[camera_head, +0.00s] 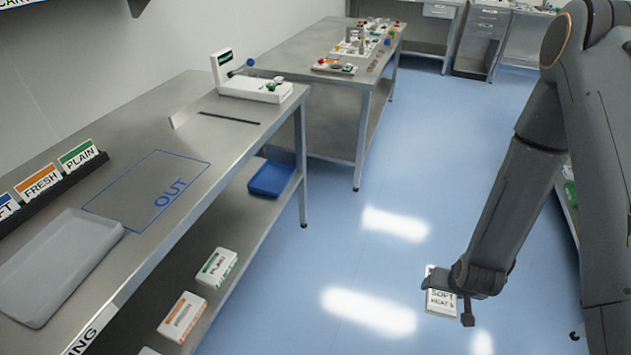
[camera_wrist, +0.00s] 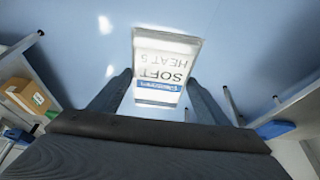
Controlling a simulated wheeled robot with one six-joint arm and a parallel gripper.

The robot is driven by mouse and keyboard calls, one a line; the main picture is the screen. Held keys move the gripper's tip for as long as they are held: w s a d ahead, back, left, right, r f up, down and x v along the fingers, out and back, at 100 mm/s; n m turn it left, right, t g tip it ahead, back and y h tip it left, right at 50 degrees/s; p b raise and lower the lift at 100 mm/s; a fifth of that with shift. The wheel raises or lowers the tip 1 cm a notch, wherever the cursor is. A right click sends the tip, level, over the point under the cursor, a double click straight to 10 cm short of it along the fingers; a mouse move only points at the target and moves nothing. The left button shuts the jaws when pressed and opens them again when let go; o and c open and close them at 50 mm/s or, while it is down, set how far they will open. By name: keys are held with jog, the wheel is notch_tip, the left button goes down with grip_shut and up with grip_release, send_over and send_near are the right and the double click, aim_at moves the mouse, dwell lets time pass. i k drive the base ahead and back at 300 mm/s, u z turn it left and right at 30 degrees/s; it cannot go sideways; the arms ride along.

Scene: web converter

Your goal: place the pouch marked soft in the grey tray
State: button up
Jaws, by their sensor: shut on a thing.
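The pouch marked soft (camera_head: 441,298) is white with dark lettering and hangs in my gripper (camera_head: 462,290) over the blue floor, right of the bench. In the wrist view the pouch (camera_wrist: 160,68) reads SOFT and HEAT, with a blue band. My gripper (camera_wrist: 158,92) is shut on it, a finger on each side. The grey tray (camera_head: 58,262) lies on the steel bench at the left edge of the head view and looks empty. The pouch is well apart from the tray.
A blue OUT outline (camera_head: 150,190) is bare beside the tray. A card rack (camera_head: 50,185) stands behind them. A white device (camera_head: 254,88) sits at the bench's far end. The lower shelf holds a blue bin (camera_head: 270,180) and white packs (camera_head: 215,266). The floor between is clear.

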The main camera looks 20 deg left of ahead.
aim_at(58, 263)
jog(key=u, duration=1.6)
